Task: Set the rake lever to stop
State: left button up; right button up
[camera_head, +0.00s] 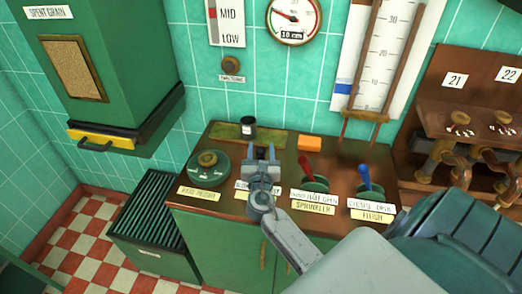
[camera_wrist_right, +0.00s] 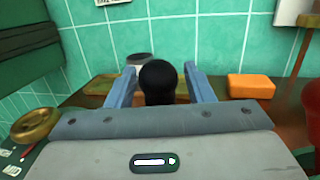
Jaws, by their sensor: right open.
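The rake lever shows in the right wrist view as a round black knob (camera_wrist_right: 158,78). It stands between the two blue fingers of my right gripper (camera_wrist_right: 161,84), with a gap visible on each side. My left gripper is in neither view.
The green rake height dial (camera_head: 208,162) is left of my gripper. The red sprinkler lever (camera_head: 306,165) and a blue lever (camera_head: 364,176) stand to the right. Behind are a dark jar (camera_head: 248,127) and an orange block (camera_head: 310,143). Copper taps (camera_head: 440,152) stand far right.

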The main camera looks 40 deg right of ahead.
jog(key=shift+s+a+f, duration=0.2)
jog(key=shift+s+a, duration=0.05)
jog(key=shift+s, duration=0.1)
jog(key=b+v, duration=0.3)
jog(key=v, duration=0.6)
jog(key=shift+s+a+r, duration=0.1)
jog(key=shift+s+a, duration=0.2)
jog(key=shift+s, duration=0.05)
